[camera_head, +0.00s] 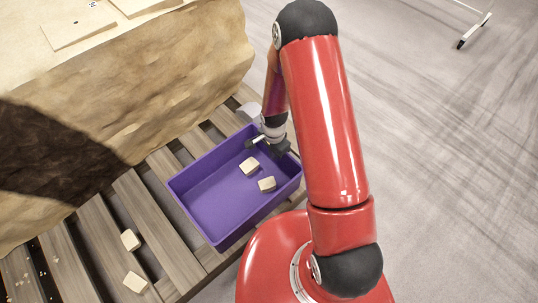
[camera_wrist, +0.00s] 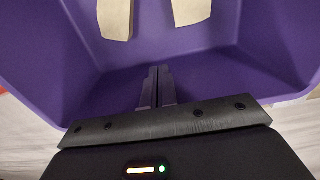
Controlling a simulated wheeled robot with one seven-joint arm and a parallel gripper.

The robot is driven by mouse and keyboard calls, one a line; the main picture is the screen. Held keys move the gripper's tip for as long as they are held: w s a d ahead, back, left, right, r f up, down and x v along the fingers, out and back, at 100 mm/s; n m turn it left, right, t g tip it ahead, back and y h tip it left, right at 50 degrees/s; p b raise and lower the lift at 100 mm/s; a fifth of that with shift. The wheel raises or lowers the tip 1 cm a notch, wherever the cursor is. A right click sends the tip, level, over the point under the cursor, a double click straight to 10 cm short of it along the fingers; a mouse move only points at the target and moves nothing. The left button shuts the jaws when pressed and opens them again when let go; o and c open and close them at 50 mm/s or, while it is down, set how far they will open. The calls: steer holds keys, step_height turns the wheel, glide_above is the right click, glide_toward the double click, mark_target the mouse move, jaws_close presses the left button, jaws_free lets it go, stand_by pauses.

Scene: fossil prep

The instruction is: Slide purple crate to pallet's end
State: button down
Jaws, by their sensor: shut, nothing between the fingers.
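The purple crate (camera_head: 217,206) sits on the slatted wooden pallet (camera_head: 165,232), near its right edge. Two pale blocks lie inside it, one (camera_head: 249,166) near the middle and one (camera_head: 267,184) closer to the right wall. My gripper (camera_head: 258,141) is at the crate's far end, over or inside the rim. In the wrist view my gripper (camera_wrist: 158,75) is shut and empty, its fingertips pointing into the crate (camera_wrist: 70,45) close to a wall. Whether the fingers touch the wall I cannot tell. My arm hides part of the crate's right side.
A large tan rock block (camera_head: 130,85) stands on the pallet behind and left of the crate. Two loose pale blocks (camera_head: 130,240) (camera_head: 135,282) lie on the slats at lower left. Grey floor (camera_head: 440,150) is open to the right, with a wheeled stand foot (camera_head: 475,30) at top right.

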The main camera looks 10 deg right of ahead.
steer(key=shift+d, duration=0.1)
steer(key=w+d+b, duration=0.1)
steer(key=w+d, duration=0.2)
steer(key=d, duration=0.1)
steer(key=w+d+b, duration=0.1)
steer(key=w+d, duration=0.1)
steer(key=d, duration=0.3)
steer(key=w+d+b, duration=0.1)
steer(key=w+d, duration=0.2)
steer(key=d, duration=0.2)
steer(key=shift+w+f, duration=0.1)
steer(key=shift+w, duration=0.2)
steer(key=shift+w+d, duration=0.25)
steer(key=shift+d, duration=0.15)
steer(key=shift+a+b, duration=0.1)
steer(key=shift+b, duration=0.2)
